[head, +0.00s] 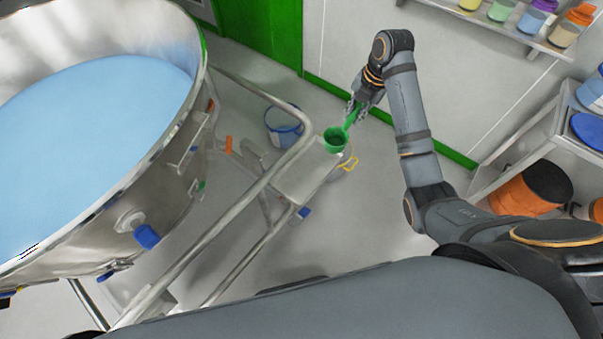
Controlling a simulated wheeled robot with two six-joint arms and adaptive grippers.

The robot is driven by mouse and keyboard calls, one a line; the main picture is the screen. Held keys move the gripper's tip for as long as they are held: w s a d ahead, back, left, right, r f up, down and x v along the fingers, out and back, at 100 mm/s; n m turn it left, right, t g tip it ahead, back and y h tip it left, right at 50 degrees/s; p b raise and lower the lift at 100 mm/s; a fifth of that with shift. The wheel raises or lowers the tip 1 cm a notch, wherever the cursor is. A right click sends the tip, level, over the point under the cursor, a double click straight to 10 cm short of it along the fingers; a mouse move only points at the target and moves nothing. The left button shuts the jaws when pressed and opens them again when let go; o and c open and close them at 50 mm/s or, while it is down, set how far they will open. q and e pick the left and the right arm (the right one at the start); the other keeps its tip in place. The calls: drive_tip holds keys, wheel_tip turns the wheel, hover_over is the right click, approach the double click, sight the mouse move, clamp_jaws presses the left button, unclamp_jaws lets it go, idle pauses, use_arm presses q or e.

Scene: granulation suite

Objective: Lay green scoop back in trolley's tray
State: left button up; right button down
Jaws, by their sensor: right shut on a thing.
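The green scoop (336,138) has a round cup and a short handle running up to the right. My right gripper (355,108) is shut on the handle's upper end. The scoop's cup shows over the far end of the trolley's tray (299,180), a pale flat metal surface beside the trolley's rail. I cannot tell whether the cup touches the tray or hangs above it. My left gripper is out of view.
A large steel vessel (165,165) with pale blue contents fills the left. The trolley's tubular rail (235,207) runs beside the tray. A blue-rimmed bucket (283,125) stands on the floor behind. Shelves with jars (503,9) and an orange drum (530,190) are at right.

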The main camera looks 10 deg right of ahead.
drive_tip(key=s+a+f, duration=0.1)
drive_tip(key=a+f, duration=0.2)
drive_tip(key=a, duration=0.1)
drive_tip(key=s+a+f, duration=0.1)
drive_tip(key=a+f, duration=0.2)
drive_tip(key=a, duration=0.1)
drive_tip(key=s+a+f+p, duration=0.1)
drive_tip(key=a+f, duration=0.2)
drive_tip(key=shift+s+a, duration=0.1)
drive_tip(key=shift+a, duration=0.3)
drive_tip(key=shift+a+f, duration=0.2)
drive_tip(key=shift+f, duration=1.45)
drive_tip(key=c, duration=1.3)
unclamp_jaws()
drive_tip(key=shift+f, duration=0.1)
